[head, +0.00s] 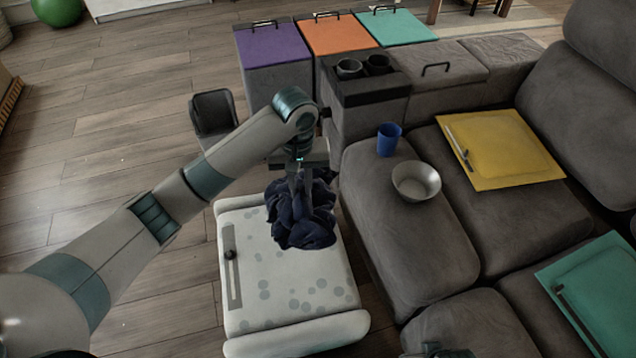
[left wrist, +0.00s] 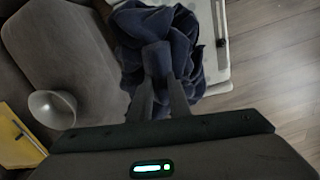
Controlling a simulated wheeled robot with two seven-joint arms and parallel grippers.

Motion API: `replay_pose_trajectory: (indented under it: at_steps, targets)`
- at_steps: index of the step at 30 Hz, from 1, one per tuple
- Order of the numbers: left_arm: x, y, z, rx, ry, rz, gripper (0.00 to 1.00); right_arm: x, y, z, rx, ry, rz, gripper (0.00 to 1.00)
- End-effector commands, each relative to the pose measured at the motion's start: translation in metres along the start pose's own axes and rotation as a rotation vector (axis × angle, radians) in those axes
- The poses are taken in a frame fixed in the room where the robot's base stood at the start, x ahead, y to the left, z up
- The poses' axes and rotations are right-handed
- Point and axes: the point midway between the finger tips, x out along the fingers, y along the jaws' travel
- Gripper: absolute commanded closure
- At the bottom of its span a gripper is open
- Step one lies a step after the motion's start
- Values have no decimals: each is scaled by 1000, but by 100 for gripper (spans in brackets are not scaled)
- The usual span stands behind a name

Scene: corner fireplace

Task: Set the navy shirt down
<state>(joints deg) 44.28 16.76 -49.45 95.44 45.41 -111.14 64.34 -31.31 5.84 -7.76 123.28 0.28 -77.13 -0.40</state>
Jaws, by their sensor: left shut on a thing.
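The navy shirt (head: 303,218) is a crumpled dark blue bundle in the head view, over the far part of a white, grey-dotted padded bench (head: 290,310). My left gripper (head: 299,190) comes down on the shirt from above and is shut on it. In the left wrist view the shirt (left wrist: 187,50) bunches around the fingertips (left wrist: 164,88), with the bench's edge (left wrist: 217,75) behind it. I cannot tell whether the shirt's underside touches the bench. My right gripper is not clearly visible; only a small dark part shows at the bottom edge of the head view.
A grey sofa (head: 420,250) stands right of the bench, bearing a blue cup (head: 388,139), a grey bowl (head: 416,181) and a yellow board (head: 500,150). Purple (head: 272,44), orange (head: 338,34) and teal (head: 396,27) lidded bins stand behind.

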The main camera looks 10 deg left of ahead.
Motion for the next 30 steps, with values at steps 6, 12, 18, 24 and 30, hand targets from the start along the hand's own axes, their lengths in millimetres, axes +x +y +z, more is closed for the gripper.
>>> replay_pose_trajectory:
  at_steps: [6,12,18,24,30]
  targets:
    - [-86,-50,-11,89,11,-4,100,0,0,0,0,0,0,69]
    - [-145,-91,0,153,6,-4,100,1,0,0,0,-1,0,69]
    - [-171,-112,10,181,1,-1,100,1,0,1,0,-2,-1,69]
    - [-176,-115,13,187,0,0,100,1,0,1,0,-2,-1,69]
    - [-175,-115,12,186,0,0,100,1,0,-1,0,0,-1,69]
